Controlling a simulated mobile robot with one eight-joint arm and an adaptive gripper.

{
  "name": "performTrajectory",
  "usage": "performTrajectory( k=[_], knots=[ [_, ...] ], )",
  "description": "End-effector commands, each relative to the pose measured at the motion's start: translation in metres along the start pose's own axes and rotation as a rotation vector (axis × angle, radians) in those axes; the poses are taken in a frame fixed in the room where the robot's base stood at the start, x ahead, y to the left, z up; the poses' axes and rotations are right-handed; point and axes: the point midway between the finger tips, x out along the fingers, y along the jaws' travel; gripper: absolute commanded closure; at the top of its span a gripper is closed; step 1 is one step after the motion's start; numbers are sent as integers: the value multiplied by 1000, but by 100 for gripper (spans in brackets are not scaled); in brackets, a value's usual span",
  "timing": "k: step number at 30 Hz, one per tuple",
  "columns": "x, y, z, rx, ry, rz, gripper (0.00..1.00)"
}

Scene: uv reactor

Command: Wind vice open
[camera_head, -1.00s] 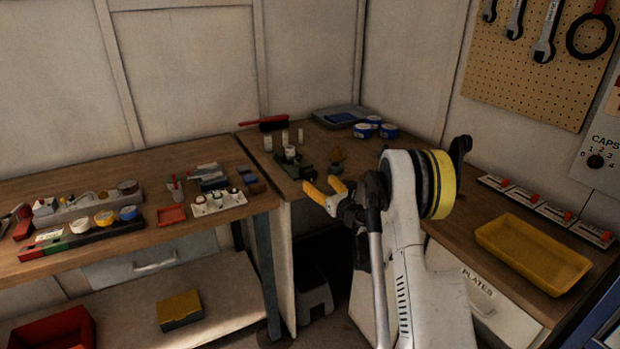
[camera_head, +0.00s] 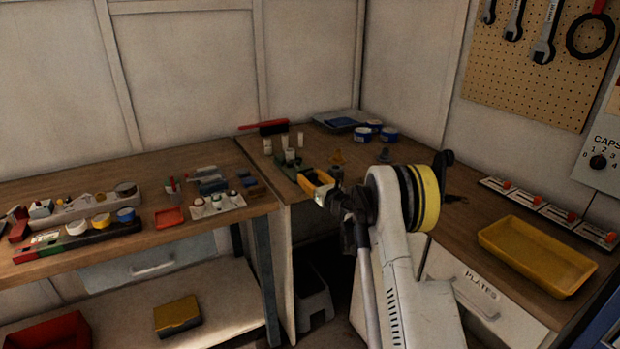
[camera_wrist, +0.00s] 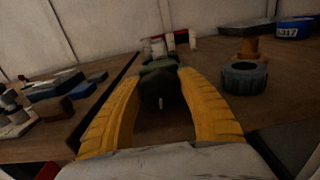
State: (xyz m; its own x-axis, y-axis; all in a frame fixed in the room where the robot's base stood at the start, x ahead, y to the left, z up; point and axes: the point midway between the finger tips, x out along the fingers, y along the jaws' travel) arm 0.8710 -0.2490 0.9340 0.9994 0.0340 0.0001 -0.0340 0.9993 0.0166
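The green vice (camera_head: 284,167) stands near the front left edge of the corner bench. My gripper (camera_head: 311,176) is close to its front end, and its yellow fingers partly hide the vice in the head view. In the wrist view the vice (camera_wrist: 160,68) lies straight ahead, with its dark rounded front end between the two spread fingers of my gripper (camera_wrist: 158,76). A small pale pin shows low on that end. The gripper is open, with a gap inside each finger. I cannot tell whether the fingertips touch the vice, or how far its jaws stand apart.
White cylinders (camera_head: 284,140) stand behind the vice. A dark ring-shaped part (camera_wrist: 244,77) lies right of the right finger. Blue tins (camera_head: 362,134) stand farther back. The left bench (camera_head: 90,248) holds trays and small parts. A yellow tray (camera_head: 536,256) lies at the right.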

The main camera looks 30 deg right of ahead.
Motion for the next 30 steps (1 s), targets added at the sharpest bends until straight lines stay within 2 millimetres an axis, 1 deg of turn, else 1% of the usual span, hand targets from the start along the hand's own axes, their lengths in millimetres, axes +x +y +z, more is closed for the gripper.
performTrajectory(
  k=[4, 9, 12, 20, 21, 23, 30],
  knots=[
    [0, 0, 0, -48, 0, 0, 85],
    [0, 0, 0, -213, 0, 0, 85],
    [0, 1, 0, -268, 0, 0, 85],
    [0, 1, 0, -278, 0, 0, 86],
    [0, 1, 0, -278, 0, 0, 49],
    [0, 1, 0, -277, 0, 0, 32],
    [0, 1, 0, -277, 0, 0, 32]
  ],
)
